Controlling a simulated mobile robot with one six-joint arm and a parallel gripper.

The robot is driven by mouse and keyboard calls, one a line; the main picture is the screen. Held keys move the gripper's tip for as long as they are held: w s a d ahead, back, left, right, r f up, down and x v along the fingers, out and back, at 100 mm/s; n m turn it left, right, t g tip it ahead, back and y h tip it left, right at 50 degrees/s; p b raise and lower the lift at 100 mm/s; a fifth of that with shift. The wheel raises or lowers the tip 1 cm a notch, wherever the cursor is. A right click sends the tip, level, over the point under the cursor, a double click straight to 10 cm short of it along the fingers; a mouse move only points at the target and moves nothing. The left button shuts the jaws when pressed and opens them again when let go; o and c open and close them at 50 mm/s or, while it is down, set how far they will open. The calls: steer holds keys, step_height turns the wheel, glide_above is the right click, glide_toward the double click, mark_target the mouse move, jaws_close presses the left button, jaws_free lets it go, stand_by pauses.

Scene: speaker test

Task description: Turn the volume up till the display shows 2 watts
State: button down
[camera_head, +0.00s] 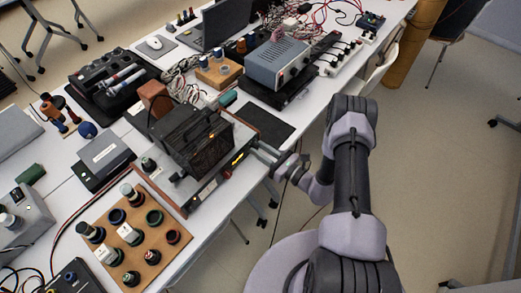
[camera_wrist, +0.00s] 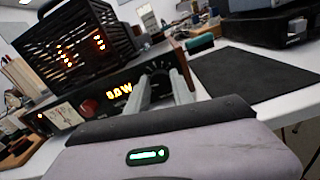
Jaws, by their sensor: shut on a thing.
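The amplifier (camera_head: 207,190) stands at the table's front edge with a black slotted cage on top. In the wrist view its front panel (camera_wrist: 66,116) has a needle meter (camera_wrist: 62,115), a red round part (camera_wrist: 88,106) and an orange lit display (camera_wrist: 119,100). The display ends in W; its blurred digits look like 0.0 or 8.8. The dark volume knob (camera_wrist: 158,68), with pale dial marks, is right of the display. My gripper (camera_wrist: 161,78) is shut on this knob, one finger on each side; the fingers partly hide it. In the head view my gripper (camera_head: 262,153) reaches the panel's right end.
A black mat (camera_head: 267,128) lies beside the amplifier. A grey instrument (camera_head: 277,62), a laptop (camera_head: 218,22) and many cables stand farther back. Open floor lies right of the table.

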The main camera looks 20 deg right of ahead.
steer(key=shift+m, duration=0.3)
steer(key=m+b, duration=0.1)
steer(key=m, duration=0.3)
steer(key=shift+d+f+m, duration=0.1)
steer(key=shift+m, duration=0.2)
steer(key=m+b, duration=0.1)
steer(key=m, duration=0.4)
steer(key=shift+m, duration=0.3)
steer(key=c, duration=1.1)
jaws_free()
steer(key=p+v, duration=0.3)
steer(key=v, duration=1.4)
steer(key=shift+d, duration=0.15)
